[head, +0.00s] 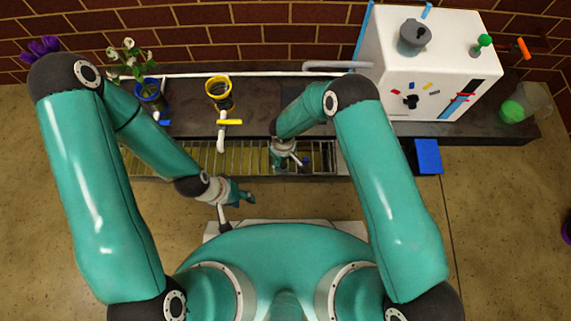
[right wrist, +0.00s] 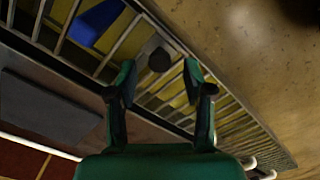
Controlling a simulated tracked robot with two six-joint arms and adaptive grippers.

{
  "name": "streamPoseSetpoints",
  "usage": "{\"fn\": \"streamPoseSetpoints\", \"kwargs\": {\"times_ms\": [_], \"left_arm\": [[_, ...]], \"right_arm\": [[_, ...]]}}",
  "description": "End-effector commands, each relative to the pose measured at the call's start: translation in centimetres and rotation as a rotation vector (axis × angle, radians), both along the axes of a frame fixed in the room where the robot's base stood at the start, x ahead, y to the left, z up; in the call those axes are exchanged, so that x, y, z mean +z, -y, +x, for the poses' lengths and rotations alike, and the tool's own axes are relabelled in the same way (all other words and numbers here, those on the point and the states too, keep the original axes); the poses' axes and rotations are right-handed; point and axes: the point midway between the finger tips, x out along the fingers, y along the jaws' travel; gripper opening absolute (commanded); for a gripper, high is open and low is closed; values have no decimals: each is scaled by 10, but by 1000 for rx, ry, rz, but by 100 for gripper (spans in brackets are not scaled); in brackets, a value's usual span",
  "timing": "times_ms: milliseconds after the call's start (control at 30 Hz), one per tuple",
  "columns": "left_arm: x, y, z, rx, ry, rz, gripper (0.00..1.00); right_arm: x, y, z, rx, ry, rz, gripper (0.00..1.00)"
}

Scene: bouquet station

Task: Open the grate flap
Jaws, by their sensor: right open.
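The metal grate (head: 190,157) runs along the front of the dark bench, with yellowish material under its bars. It fills the middle of the right wrist view (right wrist: 228,112). A dark round knob (right wrist: 158,60) sits on the grate there, between and just beyond my fingertips. My right gripper (head: 290,162) is over the right half of the grate. In the right wrist view its fingers (right wrist: 160,72) are spread and nothing is between their pads. My left gripper (head: 246,197) is in front of the grate, apart from it; its jaws are too small to read. I cannot make out the flap's edges.
A yellow-handled tap (head: 230,122) and a yellow-rimmed pot (head: 218,92) stand behind the grate. A white cabinet (head: 430,60) is at the back right. A blue square (head: 428,157) is at the bench front. A blue piece (right wrist: 95,22) shows at the grate.

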Motion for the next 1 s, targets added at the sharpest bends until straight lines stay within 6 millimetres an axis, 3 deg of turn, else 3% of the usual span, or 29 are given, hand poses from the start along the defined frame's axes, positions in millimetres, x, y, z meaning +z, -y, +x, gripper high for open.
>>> {"fn": "streamPoseSetpoints", "kwargs": {"times_ms": [200,500,800,1000], "left_arm": [[-8,0,0,0,0,0,40],[-8,0,0,0,0,0,40],[-8,0,0,0,0,0,40],[-8,0,0,0,0,0,40]], "right_arm": [[-19,0,0,-1,0,0,51],[-20,0,0,0,0,0,51],[-20,0,0,-1,0,0,3],[-20,0,0,-1,0,0,0]]}}
